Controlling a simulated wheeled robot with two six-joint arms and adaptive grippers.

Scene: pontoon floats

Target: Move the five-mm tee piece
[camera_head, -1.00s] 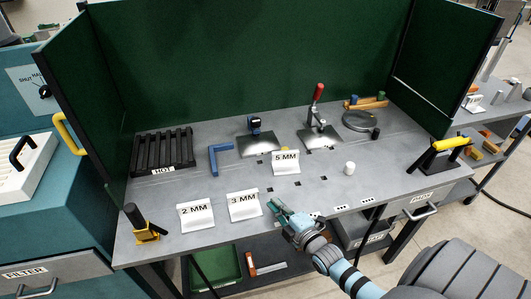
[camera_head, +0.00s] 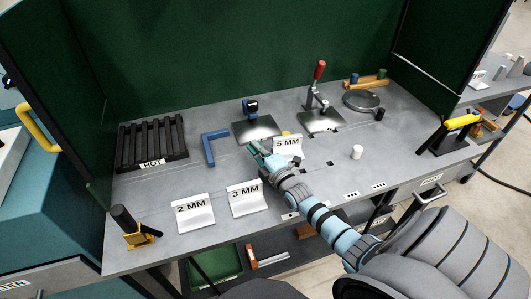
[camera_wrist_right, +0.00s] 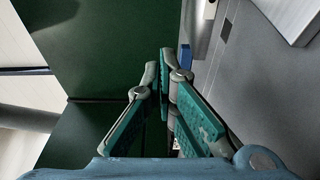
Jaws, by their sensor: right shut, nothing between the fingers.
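My right gripper (camera_head: 256,149) is shut and empty above the metal table, just left of the white 5 MM card (camera_head: 290,145). Its forearm partly covers that card's lower left. In the right wrist view its teal-padded fingers (camera_wrist_right: 165,75) meet at the tips with nothing between them. I cannot pick out a tee piece for certain. A small yellow bit (camera_head: 286,133) shows behind the 5 MM card. The 3 MM card (camera_head: 246,201) and 2 MM card (camera_head: 194,213) stand nearer the front. My left gripper is not in view.
A blue angle (camera_head: 212,148) and black HOT rack (camera_head: 152,149) lie left. Two shiny plates stand behind my gripper, one under a dark blue device (camera_head: 250,108), one under a red-handled clamp (camera_head: 318,72). A white cylinder (camera_head: 357,152) stands right. Green screens (camera_head: 220,45) close the back.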

